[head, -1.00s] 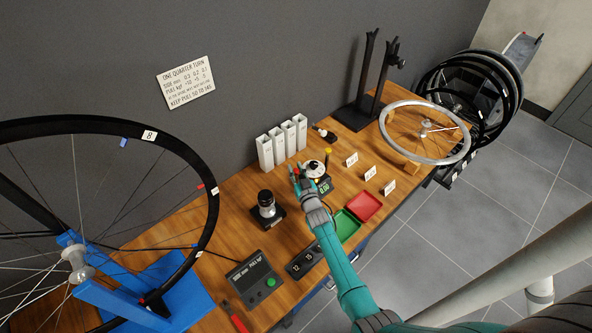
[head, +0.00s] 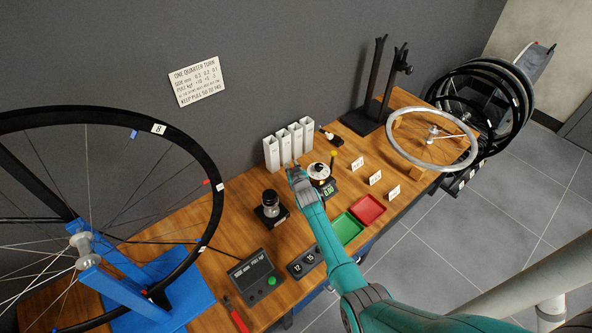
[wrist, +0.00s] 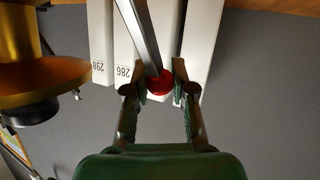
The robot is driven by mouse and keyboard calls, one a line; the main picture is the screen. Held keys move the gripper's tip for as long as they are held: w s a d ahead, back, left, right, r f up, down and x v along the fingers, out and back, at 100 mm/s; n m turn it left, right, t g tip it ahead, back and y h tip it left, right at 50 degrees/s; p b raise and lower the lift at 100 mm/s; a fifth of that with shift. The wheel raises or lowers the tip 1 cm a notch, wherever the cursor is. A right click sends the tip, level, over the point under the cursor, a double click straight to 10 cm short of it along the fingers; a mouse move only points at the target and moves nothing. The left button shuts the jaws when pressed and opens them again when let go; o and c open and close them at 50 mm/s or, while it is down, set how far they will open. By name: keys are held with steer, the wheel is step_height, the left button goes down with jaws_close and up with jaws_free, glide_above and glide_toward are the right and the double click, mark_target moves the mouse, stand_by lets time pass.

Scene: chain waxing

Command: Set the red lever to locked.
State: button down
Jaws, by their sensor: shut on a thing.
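The red lever is a grey metal rod (wrist: 141,38) with a red ball end (wrist: 160,84), seen in the wrist view. My gripper (wrist: 164,76) is shut on the red ball end, with one finger on each side of it. In the head view my gripper (head: 295,172) is over the workbench, just left of a round device with a pale top (head: 319,172) and in front of the white boxes. The lever is hidden behind my gripper there. No lock marking is readable.
Several upright white boxes (head: 290,147) stand close behind my gripper. A gold round part (wrist: 42,70) is close by at left in the wrist view. A dark stand with a jar (head: 270,206) is to the left. Green (head: 347,229) and red (head: 369,210) trays lie in front.

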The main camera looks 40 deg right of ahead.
steer(key=shift+w+a+f+n+g, duration=0.2)
steer(key=shift+w+f+n+g, duration=0.1)
steer(key=shift+w+f+g, duration=0.3)
steer(key=c, duration=1)
jaws_free()
steer(key=shift+a, duration=0.1)
steer(key=shift+s+r, duration=0.1)
steer(key=shift+s, duration=0.15)
steer(key=v, duration=1.1)
steer(key=shift+r, duration=0.4)
steer(key=shift+s, duration=0.1)
